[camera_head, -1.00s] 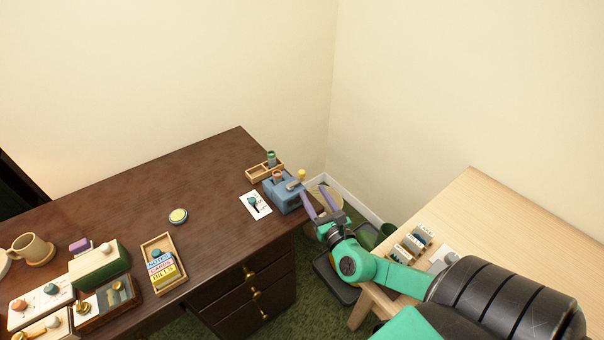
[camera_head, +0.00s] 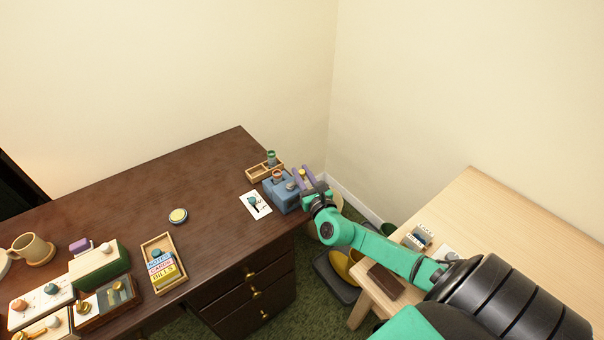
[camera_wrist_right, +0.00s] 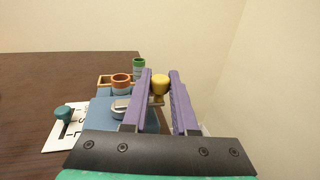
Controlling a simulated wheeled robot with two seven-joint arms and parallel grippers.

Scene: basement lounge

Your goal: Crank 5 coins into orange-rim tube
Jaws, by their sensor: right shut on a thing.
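A blue coin machine (camera_head: 283,199) stands at the right end of the dark desk; it also shows in the wrist view (camera_wrist_right: 100,118). The orange-rim tube (camera_head: 277,175) sits upright on its top, left of my gripper in the wrist view (camera_wrist_right: 122,79). The crank's yellow knob (camera_wrist_right: 160,84) is between the purple fingers of my right gripper (camera_wrist_right: 160,76), which is shut on it. No coins can be made out. My left gripper is out of view.
A wooden tray (camera_head: 253,174) with a green-rim tube (camera_head: 271,156) stands behind the machine. A white card (camera_head: 249,200) with a teal knob lies to its left. A light wooden table (camera_head: 500,240) is at the right. The desk's middle is mostly clear.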

